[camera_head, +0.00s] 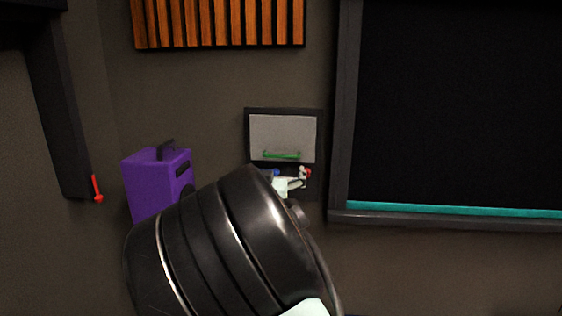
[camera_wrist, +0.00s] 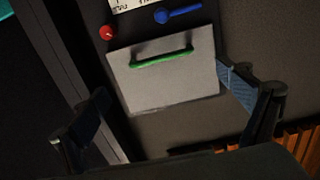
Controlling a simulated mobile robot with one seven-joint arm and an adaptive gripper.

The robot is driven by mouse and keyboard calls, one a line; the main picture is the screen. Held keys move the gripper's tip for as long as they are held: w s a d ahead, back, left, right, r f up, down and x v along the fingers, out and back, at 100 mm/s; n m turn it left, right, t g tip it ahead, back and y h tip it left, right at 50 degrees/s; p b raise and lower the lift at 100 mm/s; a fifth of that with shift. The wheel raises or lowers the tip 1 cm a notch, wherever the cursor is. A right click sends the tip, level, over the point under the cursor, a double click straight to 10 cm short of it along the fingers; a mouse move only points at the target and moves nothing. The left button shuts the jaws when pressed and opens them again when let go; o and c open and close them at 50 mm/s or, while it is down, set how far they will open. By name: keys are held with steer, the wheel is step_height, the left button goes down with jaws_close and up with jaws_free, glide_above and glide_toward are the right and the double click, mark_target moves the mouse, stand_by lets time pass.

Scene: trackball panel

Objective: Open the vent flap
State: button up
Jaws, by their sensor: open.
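The vent flap (camera_head: 284,132) is a light grey plate in a dark wall panel, with a green bar handle (camera_head: 281,155) along its lower edge. It looks flat against the panel. In the wrist view the flap (camera_wrist: 168,82) appears turned over, with the green handle (camera_wrist: 162,58) near its upper edge. My gripper (camera_wrist: 162,101) is open and empty in front of the flap, one finger on each side of it in the picture. The fingers do not visibly touch the handle.
Beside the handle are a red knob (camera_wrist: 108,33), a blue lever (camera_wrist: 178,14) and a white label (camera_wrist: 128,4). A purple box (camera_head: 152,185) stands left of the panel. A dark framed screen (camera_head: 450,110) is at right, wooden slats (camera_head: 218,24) above.

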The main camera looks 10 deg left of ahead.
mark_target(281, 157)
steer(key=w, duration=0.5)
steer(key=w+p, duration=0.1)
steer(key=w, duration=0.4)
steer(key=shift+w+d, duration=0.2)
steer(key=shift+w, duration=0.2)
steer(key=c, duration=1.4)
steer(key=shift+r, duration=0.1)
